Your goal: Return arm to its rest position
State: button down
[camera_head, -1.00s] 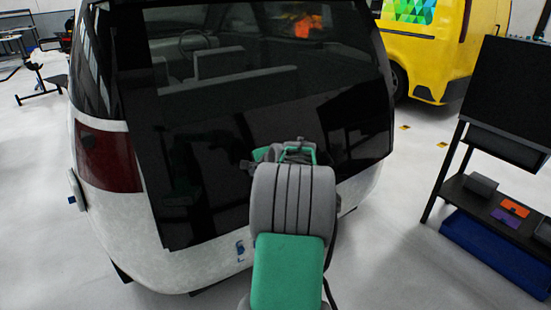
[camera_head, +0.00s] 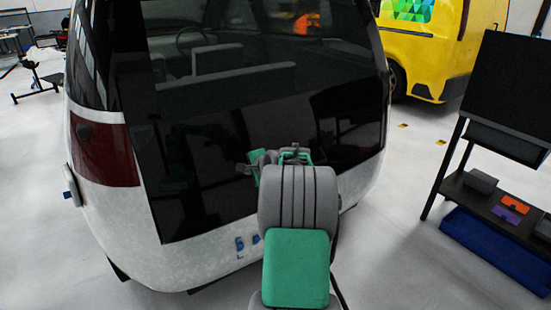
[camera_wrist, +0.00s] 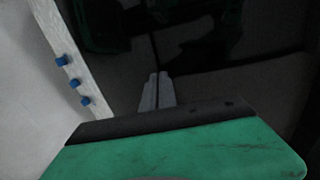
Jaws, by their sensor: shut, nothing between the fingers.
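My arm, grey with a green panel (camera_head: 296,268), reaches up from the bottom middle of the head view toward the rear of a white van (camera_head: 190,262) with a dark rear window. The wrist is partly hidden behind the grey arm link. In the wrist view my gripper (camera_wrist: 157,92) is shut, its two pale fingers together with nothing between them. Behind the fingers is a dark glossy surface (camera_wrist: 215,75). I cannot tell how far the fingertips are from it.
Several small blue pieces (camera_wrist: 75,83) sit on the van's white body; blue marks also show in the head view (camera_head: 239,243). At the right stand a black shelf rack (camera_head: 480,200) and a blue bin (camera_head: 495,250). A yellow van (camera_head: 430,55) is behind.

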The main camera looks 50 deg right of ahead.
jog(key=v, duration=1.3)
jog(key=s+a+r+n+g+y+p, duration=0.1)
jog(key=a+n+g+p, duration=0.15)
jog(key=a+n, duration=0.7)
jog(key=s+a+r+n+g+y+p, duration=0.1)
jog(key=a+n+y+p, duration=0.15)
jog(key=a, duration=1.35)
jog(key=s+a+n+g+p, duration=0.3)
jog(key=s+a+n, duration=0.6)
jog(key=s+a, duration=0.3)
jog(key=shift+s+a+f+n+g+h+p, duration=0.35)
jog(key=shift+s+a+f+g+p, duration=0.1)
jog(key=shift+s, duration=0.3)
